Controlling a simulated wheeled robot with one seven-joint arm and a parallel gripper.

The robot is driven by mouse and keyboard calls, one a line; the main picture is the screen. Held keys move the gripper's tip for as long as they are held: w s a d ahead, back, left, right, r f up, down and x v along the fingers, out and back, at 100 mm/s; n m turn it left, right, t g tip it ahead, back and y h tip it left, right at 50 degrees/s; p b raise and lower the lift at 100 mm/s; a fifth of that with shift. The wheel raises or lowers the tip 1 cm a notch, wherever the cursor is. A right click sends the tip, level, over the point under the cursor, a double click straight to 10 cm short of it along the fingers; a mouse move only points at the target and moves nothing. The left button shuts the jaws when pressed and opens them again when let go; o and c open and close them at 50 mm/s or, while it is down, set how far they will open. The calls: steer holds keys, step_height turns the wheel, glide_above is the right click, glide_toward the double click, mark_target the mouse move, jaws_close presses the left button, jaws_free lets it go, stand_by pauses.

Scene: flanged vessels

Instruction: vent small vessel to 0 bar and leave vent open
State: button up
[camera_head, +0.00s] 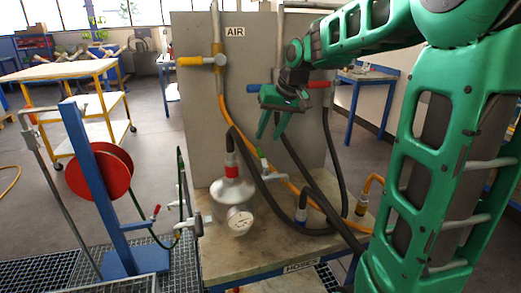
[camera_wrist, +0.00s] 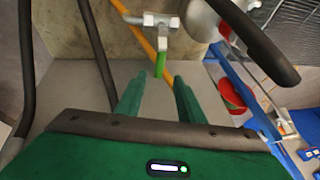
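The small pale vessel (camera_head: 232,192) stands on the bench with a round gauge (camera_head: 240,219) on its front; the needle is too small to read. In the wrist view its rounded grey body (camera_wrist: 205,18) is cut by the top edge. A valve with a green handle (camera_wrist: 160,66) sits just beyond my fingertips; in the head view that green handle (camera_head: 262,155) is small beside the vessel. My gripper (camera_head: 272,135) is above and behind the vessel, fingers pointing down. In the wrist view my gripper (camera_wrist: 155,90) is open and empty, with the green handle between the finger lines, apart from them.
A grey panel (camera_head: 196,120) marked AIR carries a yellow-handled valve (camera_head: 190,61). Black hoses (camera_head: 328,150) and an orange pipe (camera_head: 225,110) run close to my gripper. A red-handled valve (camera_head: 156,211) is left of the vessel. A red reel (camera_head: 100,170) stands further left.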

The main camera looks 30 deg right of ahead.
mark_target(261, 151)
steer(key=x, duration=0.7)
steer(key=shift+w+f, duration=0.1)
steer(key=shift+f, duration=0.2)
jaws_close()
